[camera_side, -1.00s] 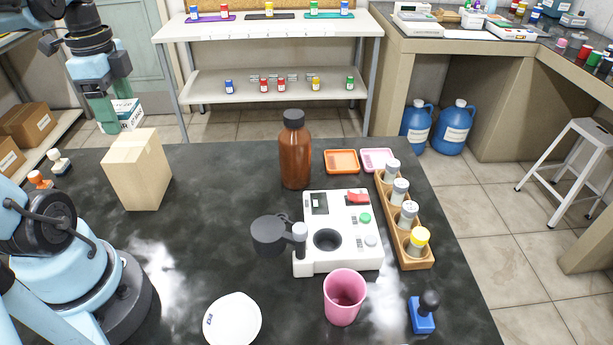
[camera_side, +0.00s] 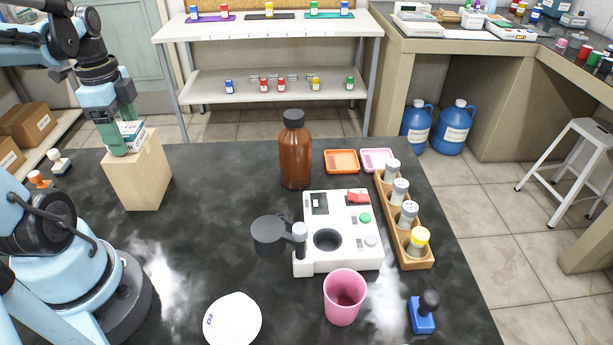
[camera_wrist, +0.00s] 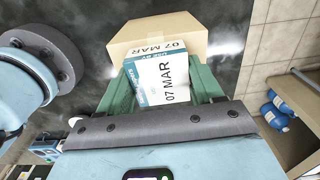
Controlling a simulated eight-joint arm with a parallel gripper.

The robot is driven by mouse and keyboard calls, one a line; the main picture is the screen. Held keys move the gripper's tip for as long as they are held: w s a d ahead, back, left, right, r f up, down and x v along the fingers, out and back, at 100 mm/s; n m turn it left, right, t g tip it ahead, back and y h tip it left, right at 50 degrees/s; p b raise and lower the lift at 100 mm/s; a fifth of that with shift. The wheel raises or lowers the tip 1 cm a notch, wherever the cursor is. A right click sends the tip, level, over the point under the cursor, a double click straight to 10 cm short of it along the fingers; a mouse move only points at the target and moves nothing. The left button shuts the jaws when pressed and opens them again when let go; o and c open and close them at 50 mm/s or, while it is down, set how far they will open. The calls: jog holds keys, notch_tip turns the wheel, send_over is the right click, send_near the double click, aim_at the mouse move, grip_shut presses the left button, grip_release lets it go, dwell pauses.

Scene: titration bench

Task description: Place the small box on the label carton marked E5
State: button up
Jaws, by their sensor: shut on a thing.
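The small box (camera_side: 132,131) is white with teal parts and shows the print "07 MAR" in the wrist view (camera_wrist: 165,78). My gripper (camera_side: 124,136) is shut on it, with one green finger on each side in the wrist view (camera_wrist: 166,90). A tan carton (camera_side: 139,185) stands upright at the left of the dark bench; it also shows in the wrist view (camera_wrist: 150,33). The box is at the carton's top in the side view; I cannot tell whether they touch. No E5 mark is readable on the carton.
A brown bottle (camera_side: 295,160), a white instrument (camera_side: 340,262) and a pink cup (camera_side: 343,298) stand to the right, with a wooden vial rack (camera_side: 417,262) beyond. A white object marked D4 (camera_side: 232,322) lies in front. The bench middle is clear.

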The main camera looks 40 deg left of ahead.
aim_at(123, 129)
jog(key=o, duration=1.1)
jog(key=shift+c, duration=0.2)
notch_tip(123, 129, up, 12)
jog(key=w+d+f+n+t, duration=0.3)
jog(key=w+d+f+n, duration=0.1)
jog(key=d, duration=0.5)
jog(key=w+d+f+n+t, duration=0.4)
jog(key=w+d+f+n, duration=0.1)
jog(key=d, duration=0.4)
jog(key=x, duration=0.3)
jog(key=shift+d, duration=0.25)
